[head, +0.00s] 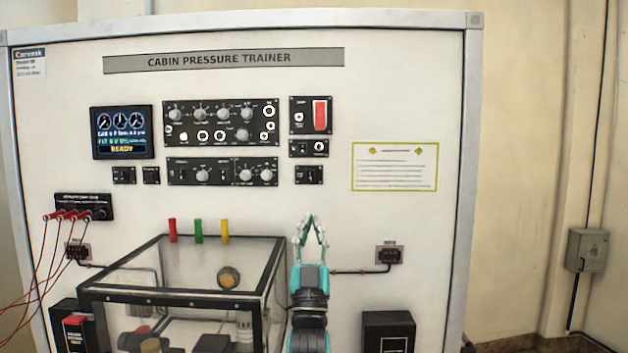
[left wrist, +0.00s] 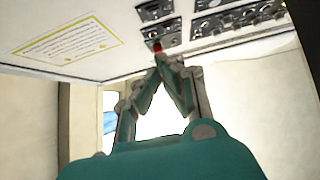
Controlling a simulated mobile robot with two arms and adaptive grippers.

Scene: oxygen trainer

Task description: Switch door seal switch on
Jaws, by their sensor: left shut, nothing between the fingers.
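The white trainer panel (head: 300,85) stands upright ahead, with several small black switch modules on it. Their labels are too small to read, so I cannot tell which is the door seal switch. One small toggle module (head: 308,174) sits below the red guarded switch (head: 320,115) and another small module (head: 309,148). Two more small modules (head: 124,175) (head: 151,174) sit under the display. My left gripper (head: 309,217) is shut and empty, pointing up below the toggle module. In the left wrist view its fingers (left wrist: 167,57) meet, overlapping the panel's lower edge. My right gripper is not in view.
A clear box with a dark frame (head: 190,240) juts out left of my gripper, with red, green and yellow pegs (head: 198,231) behind it. Red cables (head: 45,255) hang at far left. A connector (head: 389,255) is on the right. A yellow-bordered placard (head: 394,167) is right of the switches.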

